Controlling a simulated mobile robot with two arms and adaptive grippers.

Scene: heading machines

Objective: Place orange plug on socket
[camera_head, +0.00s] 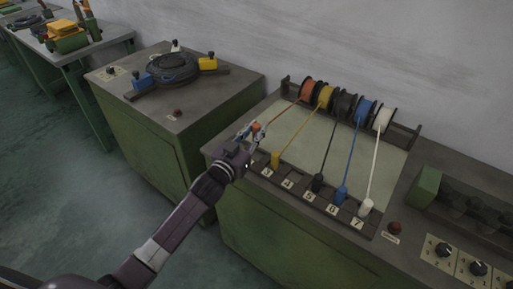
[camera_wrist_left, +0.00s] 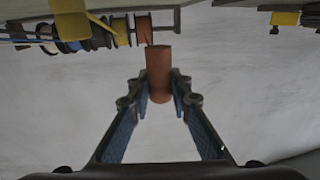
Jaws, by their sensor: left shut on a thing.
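The orange plug (camera_head: 257,127) is held between the fingers of my left gripper (camera_head: 250,132), raised above the left end of the socket row. In the left wrist view the orange plug (camera_wrist_left: 158,68) stands lengthwise between the two fingertips (camera_wrist_left: 159,90). An orange cord (camera_head: 279,114) runs from it to the orange spool (camera_head: 307,89). The socket strip (camera_head: 299,189) lies along the bench front with numbered labels. Its leftmost part is close below my gripper and partly hidden by it. My right gripper is not in view.
Yellow (camera_head: 276,160), black (camera_head: 317,183), blue (camera_head: 341,195) and white (camera_head: 365,208) plugs stand on the strip, corded to their spools. Another green cabinet (camera_head: 171,133) stands at left across a gap.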

